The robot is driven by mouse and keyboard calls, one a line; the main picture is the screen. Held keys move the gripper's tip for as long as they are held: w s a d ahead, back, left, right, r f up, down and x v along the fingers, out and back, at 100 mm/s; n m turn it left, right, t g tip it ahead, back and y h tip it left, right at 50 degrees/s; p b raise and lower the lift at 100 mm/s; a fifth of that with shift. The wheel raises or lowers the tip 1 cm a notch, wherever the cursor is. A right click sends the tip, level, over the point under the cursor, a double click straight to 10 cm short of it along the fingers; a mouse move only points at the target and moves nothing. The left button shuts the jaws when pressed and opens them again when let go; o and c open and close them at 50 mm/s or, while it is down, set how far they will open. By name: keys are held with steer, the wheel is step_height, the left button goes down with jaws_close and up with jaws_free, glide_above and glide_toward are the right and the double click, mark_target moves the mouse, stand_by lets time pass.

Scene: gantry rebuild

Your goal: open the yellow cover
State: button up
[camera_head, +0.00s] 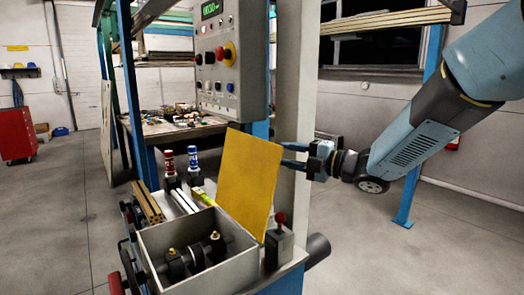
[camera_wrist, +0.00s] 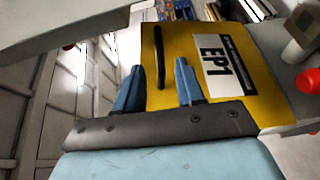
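The yellow cover (camera_head: 247,182) stands raised, nearly upright, at the right edge of a grey open-topped box (camera_head: 215,278), whose inside shows a dark shaft with rollers (camera_head: 190,262). In the wrist view, the cover (camera_wrist: 182,45) shows its outer face with an "EP1" label (camera_wrist: 212,62) and a black bar handle (camera_wrist: 160,48). My gripper (camera_head: 288,154) is at the right of the cover, on its outer side. Its blue fingers (camera_wrist: 159,68) are apart, with the handle in line with the gap between them. Whether a fingertip touches the cover is unclear.
A lever with a red knob (camera_head: 280,222) stands right of the box. A grey control panel (camera_head: 232,60) hangs above, beside a pale post (camera_head: 295,90). Red and blue cylinders (camera_head: 168,163) stand behind the box. Open floor (camera_head: 420,255) lies to the right.

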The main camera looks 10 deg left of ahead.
mark_target(263, 150)
steer(key=x, duration=0.8)
steer(key=shift+a, duration=0.2)
steer(key=shift+f, duration=0.1)
jaws_close()
